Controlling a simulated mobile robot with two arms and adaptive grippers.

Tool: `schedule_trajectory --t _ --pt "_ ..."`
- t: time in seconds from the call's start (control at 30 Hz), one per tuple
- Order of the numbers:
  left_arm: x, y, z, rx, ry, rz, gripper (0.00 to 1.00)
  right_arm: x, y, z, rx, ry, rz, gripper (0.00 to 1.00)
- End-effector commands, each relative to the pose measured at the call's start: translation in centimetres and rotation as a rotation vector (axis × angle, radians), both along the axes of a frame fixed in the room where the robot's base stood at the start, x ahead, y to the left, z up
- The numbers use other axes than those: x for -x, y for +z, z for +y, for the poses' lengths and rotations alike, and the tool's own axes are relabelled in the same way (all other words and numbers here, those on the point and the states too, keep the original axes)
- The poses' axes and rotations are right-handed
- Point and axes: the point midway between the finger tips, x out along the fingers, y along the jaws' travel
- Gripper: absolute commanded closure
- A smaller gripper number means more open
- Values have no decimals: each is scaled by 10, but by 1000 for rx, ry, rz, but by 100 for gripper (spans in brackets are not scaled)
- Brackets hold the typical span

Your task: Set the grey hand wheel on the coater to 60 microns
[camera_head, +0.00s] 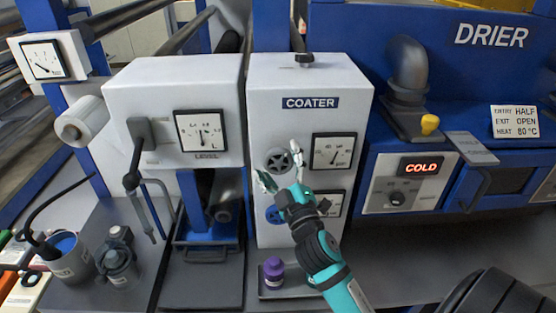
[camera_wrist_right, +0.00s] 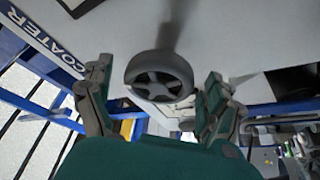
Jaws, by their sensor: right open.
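The coater (camera_head: 310,75) is a white box with a dark label. The grey hand wheel (camera_head: 278,161) sits on its front face, left of the upper gauge (camera_head: 333,151). My right gripper (camera_head: 277,165) is open in front of the wheel, fingers apart. In the right wrist view the grey wheel (camera_wrist_right: 158,75) lies between the two open fingers (camera_wrist_right: 155,100), with visible room on both sides. A blue wheel (camera_head: 273,214) is below the grey one, partly beside my gripper. The gauge readings are too small to tell. My left gripper is not in view.
A lower gauge (camera_head: 334,203) is partly hidden by my right gripper. A purple-capped bottle (camera_head: 273,270) stands on a tray (camera_head: 283,294) below the coater. The level unit (camera_head: 172,90) is to the left. The drier panel with a red COLD display (camera_head: 421,166) is to the right.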

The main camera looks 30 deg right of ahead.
Motion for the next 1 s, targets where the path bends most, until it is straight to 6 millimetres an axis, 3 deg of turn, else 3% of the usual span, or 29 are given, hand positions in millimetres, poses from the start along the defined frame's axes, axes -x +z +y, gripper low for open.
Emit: schedule_trajectory --t 0.2,0.4,1.0 --pt "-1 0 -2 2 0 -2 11 36 -11 8 -5 -3 4 11" --pt "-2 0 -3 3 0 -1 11 58 -16 14 -3 -1 2 11" --pt "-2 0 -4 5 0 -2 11 61 -16 15 0 -1 1 11"
